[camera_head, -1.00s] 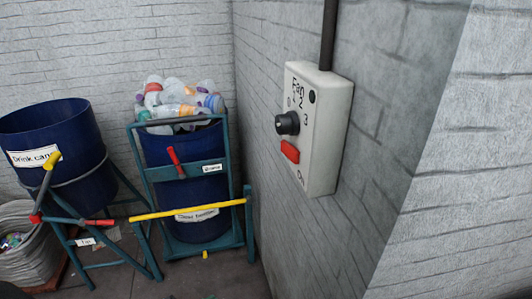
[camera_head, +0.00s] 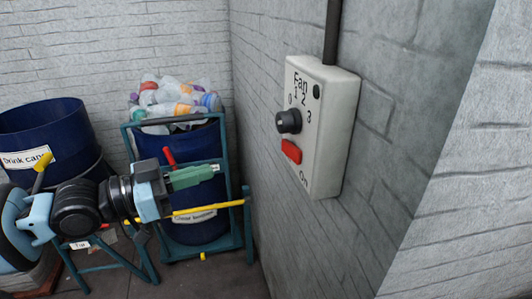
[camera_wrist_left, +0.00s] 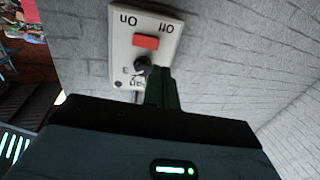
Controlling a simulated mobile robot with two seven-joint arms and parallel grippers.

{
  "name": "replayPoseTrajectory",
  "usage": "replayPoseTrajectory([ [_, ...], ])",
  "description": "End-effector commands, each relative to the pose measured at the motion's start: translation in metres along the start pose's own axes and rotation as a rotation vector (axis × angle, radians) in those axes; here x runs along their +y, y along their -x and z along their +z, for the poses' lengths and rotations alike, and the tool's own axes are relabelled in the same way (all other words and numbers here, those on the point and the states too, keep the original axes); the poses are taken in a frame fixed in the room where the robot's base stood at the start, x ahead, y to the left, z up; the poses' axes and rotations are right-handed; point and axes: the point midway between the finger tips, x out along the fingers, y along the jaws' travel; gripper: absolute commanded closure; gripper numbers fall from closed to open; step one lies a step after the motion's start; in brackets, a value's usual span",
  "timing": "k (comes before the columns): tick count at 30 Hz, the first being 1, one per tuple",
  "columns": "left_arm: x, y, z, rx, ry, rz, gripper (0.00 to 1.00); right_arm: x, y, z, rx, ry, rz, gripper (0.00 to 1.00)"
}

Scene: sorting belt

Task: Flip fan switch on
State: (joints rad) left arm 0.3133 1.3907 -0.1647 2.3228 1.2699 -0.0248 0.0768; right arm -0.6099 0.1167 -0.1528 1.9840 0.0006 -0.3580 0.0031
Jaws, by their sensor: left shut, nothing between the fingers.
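The fan switch box (camera_head: 325,130) is a pale box on the grey brick wall, marked "Fan" with 0, 1, 2, 3 and "On". It has a black round knob (camera_head: 288,121) and a red rocker switch (camera_head: 291,151) below it. My left gripper (camera_head: 212,173) is shut and empty, to the left of the box and apart from it in the head view. In the left wrist view the box (camera_wrist_left: 118,45) appears upside down, with "On" and "Off" beside the red switch (camera_wrist_left: 146,42). The shut fingers (camera_wrist_left: 160,88) partly overlap the box's knob end there. My right gripper is not in view.
A blue barrel (camera_head: 180,146) full of plastic bottles (camera_head: 178,100) stands in a teal frame behind my left gripper. A "Drink cans" barrel (camera_head: 60,125) stands at the left. A dark conduit (camera_head: 333,30) runs up from the box. The wall corner (camera_head: 440,150) projects at the right.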

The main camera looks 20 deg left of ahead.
Motion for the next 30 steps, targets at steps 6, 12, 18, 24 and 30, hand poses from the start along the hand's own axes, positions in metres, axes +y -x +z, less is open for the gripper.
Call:
replayPoseTrajectory([
  [6,0.001,0.000,-0.004,0.002,-0.001,0.003,1.00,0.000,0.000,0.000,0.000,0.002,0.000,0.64],
  [12,0.000,0.000,-0.004,0.002,-0.001,0.003,1.00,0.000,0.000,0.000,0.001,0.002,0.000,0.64],
  [18,-0.001,-0.004,-0.005,0.007,0.000,-0.002,1.00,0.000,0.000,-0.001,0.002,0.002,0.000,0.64],
  [24,-0.001,-0.017,-0.005,0.010,0.000,-0.002,1.00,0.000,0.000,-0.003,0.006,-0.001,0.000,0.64],
  [30,0.000,-0.035,-0.007,0.010,-0.001,0.001,1.00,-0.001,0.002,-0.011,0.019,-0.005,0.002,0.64],
])
